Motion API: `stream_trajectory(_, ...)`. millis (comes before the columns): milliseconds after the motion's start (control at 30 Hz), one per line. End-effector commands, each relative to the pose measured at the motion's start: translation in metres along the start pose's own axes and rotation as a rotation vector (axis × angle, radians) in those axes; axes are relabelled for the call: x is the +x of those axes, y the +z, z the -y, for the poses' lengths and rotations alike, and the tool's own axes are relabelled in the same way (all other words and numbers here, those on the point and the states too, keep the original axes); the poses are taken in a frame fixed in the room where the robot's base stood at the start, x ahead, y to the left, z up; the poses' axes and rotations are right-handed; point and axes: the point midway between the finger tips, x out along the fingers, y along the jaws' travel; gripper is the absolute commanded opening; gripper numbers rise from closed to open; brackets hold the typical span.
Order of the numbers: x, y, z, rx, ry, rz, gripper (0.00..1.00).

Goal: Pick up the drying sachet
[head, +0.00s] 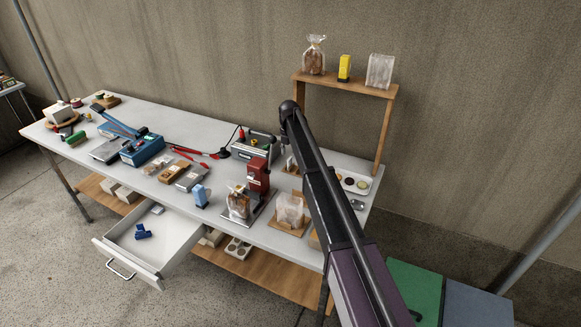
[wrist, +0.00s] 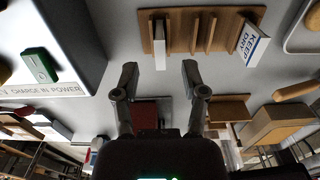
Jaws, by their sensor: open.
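A white and blue packet marked "KEEP DRY" (wrist: 251,44), which looks like the drying sachet, leans at the right end of a wooden rack (wrist: 183,36) in the wrist view. A second thin pale packet (wrist: 159,52) stands edge-on in the rack's left part, its face hidden. My gripper (wrist: 159,76) is open and empty. Its fingers point toward the rack, with the thin packet seen between them and the "KEEP DRY" packet off to the right. In the head view my arm covers most of the rack and gripper.
A grey box with a green switch (wrist: 38,65) stands left of the rack. A white tray (head: 345,190) lies to the right on the table. A red device (head: 258,177) and bagged goods (head: 290,209) stand in front. A shelf (head: 345,84) rises behind. The drawer (head: 163,238) is open.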

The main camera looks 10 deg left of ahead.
Motion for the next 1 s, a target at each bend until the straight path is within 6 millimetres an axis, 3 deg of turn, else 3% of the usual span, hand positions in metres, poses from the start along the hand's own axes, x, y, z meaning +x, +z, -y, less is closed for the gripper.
stream_trajectory(400,0.034,0.000,0.001,0.000,0.000,0.000,0.56)
stream_trajectory(1000,0.037,0.000,0.001,0.001,0.000,0.000,0.56)
